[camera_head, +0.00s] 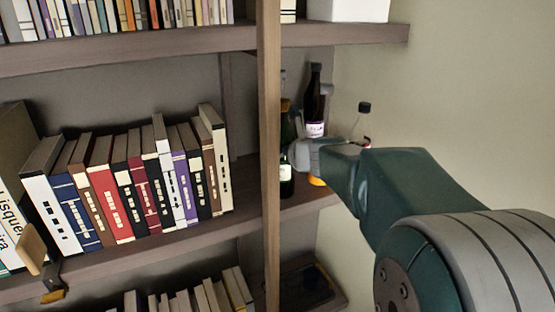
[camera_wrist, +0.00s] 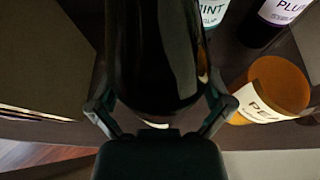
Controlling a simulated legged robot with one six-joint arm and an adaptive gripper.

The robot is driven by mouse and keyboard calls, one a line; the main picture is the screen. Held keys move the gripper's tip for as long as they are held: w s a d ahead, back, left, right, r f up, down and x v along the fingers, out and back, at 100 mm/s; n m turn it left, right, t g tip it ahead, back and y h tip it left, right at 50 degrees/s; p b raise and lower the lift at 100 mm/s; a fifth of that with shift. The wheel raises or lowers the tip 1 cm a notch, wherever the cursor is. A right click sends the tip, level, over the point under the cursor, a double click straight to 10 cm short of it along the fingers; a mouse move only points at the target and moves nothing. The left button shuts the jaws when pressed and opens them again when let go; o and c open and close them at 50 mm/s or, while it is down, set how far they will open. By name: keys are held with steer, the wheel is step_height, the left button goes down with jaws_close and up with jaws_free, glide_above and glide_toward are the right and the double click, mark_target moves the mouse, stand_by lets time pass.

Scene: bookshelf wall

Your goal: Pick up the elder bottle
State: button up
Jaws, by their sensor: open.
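A dark, glossy bottle (camera_wrist: 155,60) stands between the two fingers of my gripper (camera_wrist: 160,106) in the wrist view. Its label is mostly hidden, so I cannot read whether it is the elder bottle. The fingers are open, one on each side of it; I cannot tell if they touch it. In the head view my gripper (camera_head: 298,154) reaches into the right shelf bay among the bottles. A dark bottle with a pale label (camera_head: 315,100) stands behind it, and a green bottle (camera_head: 287,176) is partly hidden by the wooden upright.
A wooden upright (camera_head: 269,200) borders the bay at left, with a row of books (camera_head: 130,190) beyond. A shelf board (camera_head: 345,33) is above.

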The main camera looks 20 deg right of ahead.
steer(key=c, duration=1)
steer(key=shift+o, duration=0.2)
steer(key=shift+r, duration=0.1)
